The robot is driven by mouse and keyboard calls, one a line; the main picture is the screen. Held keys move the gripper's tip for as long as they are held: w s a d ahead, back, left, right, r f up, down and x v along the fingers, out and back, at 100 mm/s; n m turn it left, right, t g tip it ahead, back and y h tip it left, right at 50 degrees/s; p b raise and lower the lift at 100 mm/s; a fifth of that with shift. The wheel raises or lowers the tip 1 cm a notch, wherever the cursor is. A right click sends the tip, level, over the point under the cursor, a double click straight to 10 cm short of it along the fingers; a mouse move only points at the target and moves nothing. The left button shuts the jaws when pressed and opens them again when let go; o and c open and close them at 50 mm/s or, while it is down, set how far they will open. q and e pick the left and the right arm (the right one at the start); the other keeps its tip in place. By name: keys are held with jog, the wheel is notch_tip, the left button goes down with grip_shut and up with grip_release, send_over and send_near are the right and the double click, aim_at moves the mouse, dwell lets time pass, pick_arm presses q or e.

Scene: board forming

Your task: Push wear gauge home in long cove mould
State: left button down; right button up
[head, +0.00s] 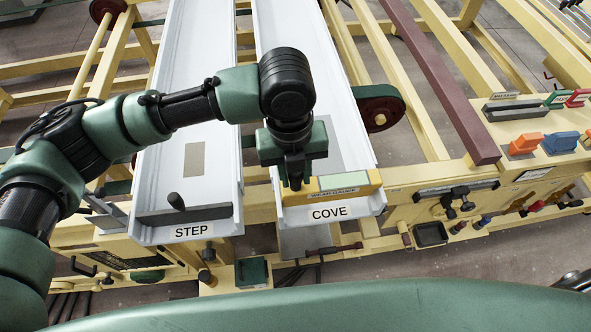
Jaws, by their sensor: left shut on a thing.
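The long cove mould (290,35) is a white channel with raised side walls, labelled COVE at its near end. The wear gauge (352,190) is a yellow bar with a pale green patch and a label. It lies crosswise at the near end of this mould, just behind the COVE label. My left gripper (296,182) points down and is shut on the left part of the gauge. The fingers and wrist hide that part. Whether the gauge sits fully down in the channel cannot be told. My right gripper does not show.
The step mould (195,80) runs parallel on the left, with a dark crosspiece (185,214) and knob near its end. A maroon beam (440,80) lies on the yellow frame at right. Coloured tools (541,143) and a black tray (431,234) sit right of the moulds.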

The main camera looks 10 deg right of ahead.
pick_arm(q)
jog(key=shift+f+b, duration=0.3)
jog(key=shift+f, duration=0.55)
jog(key=c, duration=1.1)
grip_release()
jog(key=shift+o, duration=0.2)
notch_tip(320, 180, up, 7)
jog(key=shift+a+f+b, duration=0.1)
jog(key=shift+a+b, duration=0.05)
jog(key=shift+b, duration=0.9)
jog(key=shift+r, duration=0.55)
